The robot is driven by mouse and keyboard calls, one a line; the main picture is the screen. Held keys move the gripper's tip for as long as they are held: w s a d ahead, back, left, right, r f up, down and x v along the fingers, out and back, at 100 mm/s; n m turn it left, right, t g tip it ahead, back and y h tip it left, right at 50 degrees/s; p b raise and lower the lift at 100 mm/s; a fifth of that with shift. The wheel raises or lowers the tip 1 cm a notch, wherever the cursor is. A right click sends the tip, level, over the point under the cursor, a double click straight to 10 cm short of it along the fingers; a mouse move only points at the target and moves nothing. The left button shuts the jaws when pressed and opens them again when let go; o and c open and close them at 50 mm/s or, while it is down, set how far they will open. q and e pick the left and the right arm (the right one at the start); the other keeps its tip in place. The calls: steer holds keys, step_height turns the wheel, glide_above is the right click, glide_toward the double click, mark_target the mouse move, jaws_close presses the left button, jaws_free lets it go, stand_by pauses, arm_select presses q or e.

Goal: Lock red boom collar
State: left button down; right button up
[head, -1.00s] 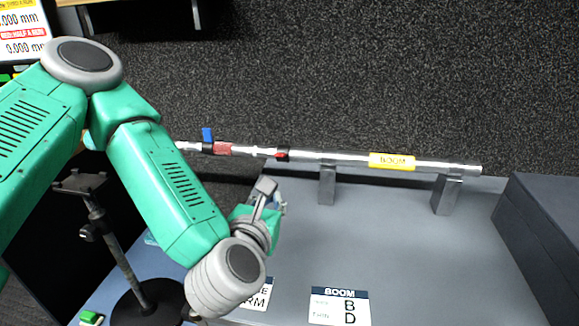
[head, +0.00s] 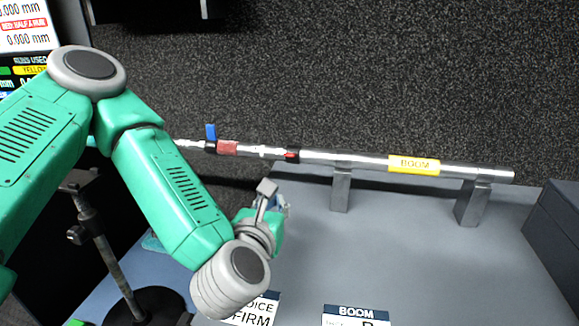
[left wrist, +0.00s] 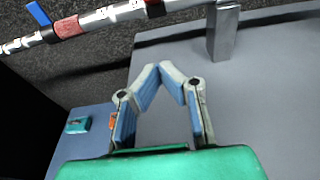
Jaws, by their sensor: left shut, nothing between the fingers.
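The silver boom (head: 360,161) runs across the head view on metal posts, with a yellow BOOM label (head: 414,165). A black collar with a small red part (head: 291,155) sits on it left of the nearer post; it also shows at the top of the left wrist view (left wrist: 155,8). Further left are a dull red band (head: 228,147) and a black collar with a raised blue lever (head: 211,133). My left gripper (head: 268,190) is below and in front of the boom, apart from it. In the left wrist view its fingers (left wrist: 172,70) meet at the tips, empty. My right gripper is out of view.
The grey bench top (head: 400,250) is mostly clear below the boom. Label cards (head: 357,317) lie near its front. A dark case (head: 560,235) stands at the right. A black stand (head: 100,250) and a screen (head: 25,25) are at the left.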

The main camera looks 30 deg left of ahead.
mark_target(291, 155)
arm_select(q)
steer(key=x, duration=0.8)
steer(key=w+r+g+h+p, duration=0.1)
steer(key=w+r+g+p, duration=0.1)
steer(key=p, duration=0.6)
steer(key=w+a+r+g+p, duration=0.1)
steer(key=r+g+p, duration=0.3)
steer(key=p, duration=0.5)
steer(key=w+r+g+h+p, duration=0.1)
steer(key=w+r+g+p, duration=0.2)
steer(key=p, duration=0.5)
steer(key=shift+w+a+r+g+h, duration=0.2)
steer(key=shift+a+g+h, duration=0.1)
steer(key=shift+g, duration=0.2)
steer(key=shift+f, duration=0.35)
steer(key=shift+r+p, duration=0.6)
steer(key=shift+r, duration=0.25)
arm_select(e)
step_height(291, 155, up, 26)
